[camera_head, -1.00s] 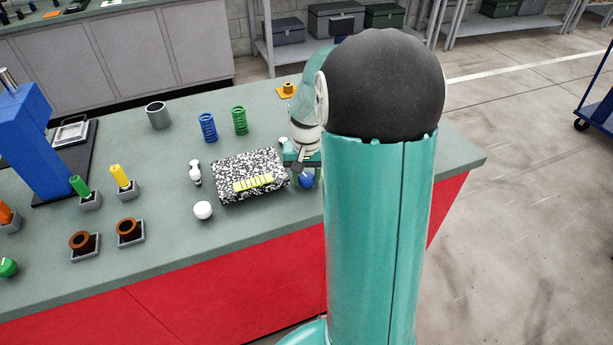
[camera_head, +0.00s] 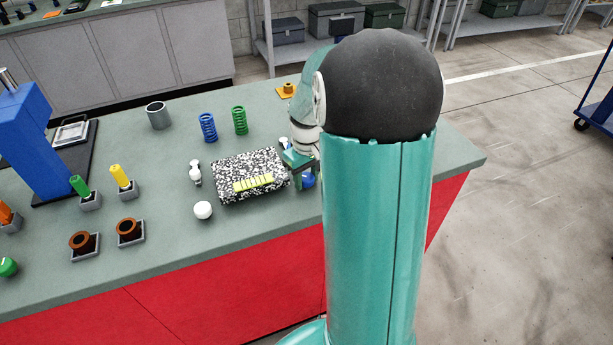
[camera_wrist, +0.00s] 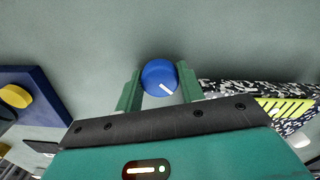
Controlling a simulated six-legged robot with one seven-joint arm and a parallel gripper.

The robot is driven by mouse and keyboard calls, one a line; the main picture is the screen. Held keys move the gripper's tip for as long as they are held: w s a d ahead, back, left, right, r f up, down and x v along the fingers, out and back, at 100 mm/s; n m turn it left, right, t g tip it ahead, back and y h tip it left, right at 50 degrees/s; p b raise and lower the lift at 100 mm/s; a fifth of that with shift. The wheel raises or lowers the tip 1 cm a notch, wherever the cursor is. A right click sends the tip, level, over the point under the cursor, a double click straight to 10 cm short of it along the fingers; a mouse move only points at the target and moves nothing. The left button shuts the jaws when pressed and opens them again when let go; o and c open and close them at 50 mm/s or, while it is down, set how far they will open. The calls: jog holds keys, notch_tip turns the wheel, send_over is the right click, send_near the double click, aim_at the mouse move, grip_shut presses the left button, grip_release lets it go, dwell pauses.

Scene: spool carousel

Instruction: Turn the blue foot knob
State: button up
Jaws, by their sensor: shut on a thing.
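The blue foot knob (camera_wrist: 159,76) is a round blue knob with a white pointer line, between the two green fingers of my gripper (camera_wrist: 160,88) in the wrist view. The fingers are shut on its sides. The pointer line slants toward the lower right in that view. In the head view a small part of the blue knob (camera_head: 308,181) shows under my gripper (camera_head: 303,176), to the right of a speckled black-and-white block (camera_head: 225,170). My arm hides the area to the right of the knob.
The speckled block with its yellow strip (camera_head: 254,183) is close beside my gripper. A white knob (camera_head: 203,210), a white double-ball piece (camera_head: 195,172), and blue (camera_head: 208,127) and green (camera_head: 240,120) springs stand nearby. The bench front edge is close to the knob.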

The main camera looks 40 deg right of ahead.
aim_at(306, 177)
jog(key=shift+r, duration=0.1)
dwell(0.3)
jog(key=o, duration=0.7)
notch_tip(306, 177, up, 14)
jog(key=shift+f, duration=0.1)
dwell(0.4)
jog(key=s+a+r+t, duration=0.1)
jog(key=s+a+t, duration=0.1)
jog(key=s+a, duration=0.3)
jog(key=s+a+r+t, duration=0.1)
jog(key=s+a, duration=0.4)
jog(key=a, duration=0.4)
jog(key=s+a+r+t, duration=0.1)
jog(key=s+a+t, duration=0.1)
jog(key=s+a, duration=0.3)
jog(key=shift+s+a+r+t, duration=0.1)
jog(key=shift+a+t, duration=0.05)
jog(key=shift+a, duration=0.45)
jog(key=shift+a+r+t, duration=0.1)
jog(key=shift+a+t, duration=0.05)
jog(key=shift+a, duration=0.4)
